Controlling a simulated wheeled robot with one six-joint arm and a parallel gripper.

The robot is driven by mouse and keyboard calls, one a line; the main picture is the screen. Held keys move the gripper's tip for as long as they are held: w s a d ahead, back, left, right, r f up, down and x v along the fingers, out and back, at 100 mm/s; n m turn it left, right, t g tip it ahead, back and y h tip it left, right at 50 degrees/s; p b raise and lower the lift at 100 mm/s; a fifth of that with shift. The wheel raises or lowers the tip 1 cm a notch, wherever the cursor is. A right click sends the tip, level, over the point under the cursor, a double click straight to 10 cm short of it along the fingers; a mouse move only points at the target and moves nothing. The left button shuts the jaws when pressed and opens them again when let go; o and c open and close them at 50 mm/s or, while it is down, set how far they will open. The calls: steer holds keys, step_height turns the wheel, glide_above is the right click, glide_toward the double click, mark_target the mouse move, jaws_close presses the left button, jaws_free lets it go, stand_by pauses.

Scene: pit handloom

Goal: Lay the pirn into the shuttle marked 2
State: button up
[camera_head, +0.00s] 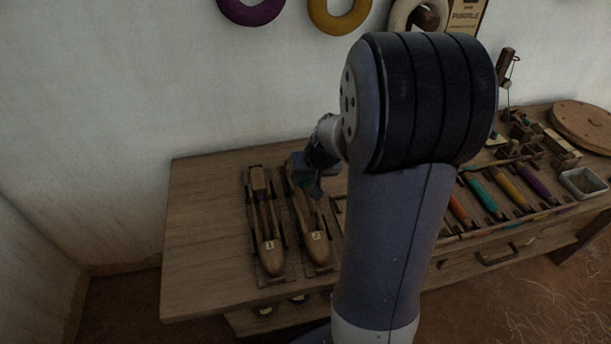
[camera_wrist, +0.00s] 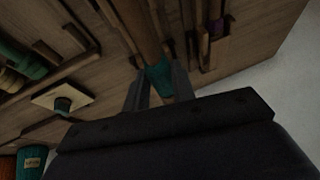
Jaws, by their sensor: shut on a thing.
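The shuttle marked 2 (camera_head: 314,238) is a dark wooden boat shape on the table, its numbered tip toward the front. My gripper (camera_head: 311,184) is over its far part and hides some of it. In the wrist view my gripper (camera_wrist: 158,84) is shut on a teal-wound pirn (camera_wrist: 160,76); a bit of teal also shows under the gripper in the head view. A brown wooden body lies just beyond the pirn in the wrist view. I cannot tell whether the pirn touches the shuttle.
The shuttle marked 1 (camera_head: 268,240) lies close on the left. Several coloured pirns, with a teal one (camera_head: 484,196), lie in a rack on the right. A small grey tray (camera_head: 583,183) and a round wooden disc (camera_head: 590,124) are farther right. The table's left end (camera_head: 205,220) is bare.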

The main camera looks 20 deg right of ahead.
steer(key=shift+f+b, duration=2.15)
steer(key=shift+f, duration=0.7)
steer(key=o, duration=1.1)
steer(key=shift+c, duration=0.2)
steer(key=shift+r+p, duration=3.1)
steer(key=shift+r, duration=0.95)
steer(key=shift+f, duration=0.1)
steer(key=shift+f+b, duration=2.2)
steer(key=shift+f, duration=0.85)
steer(key=shift+f, duration=0.1)
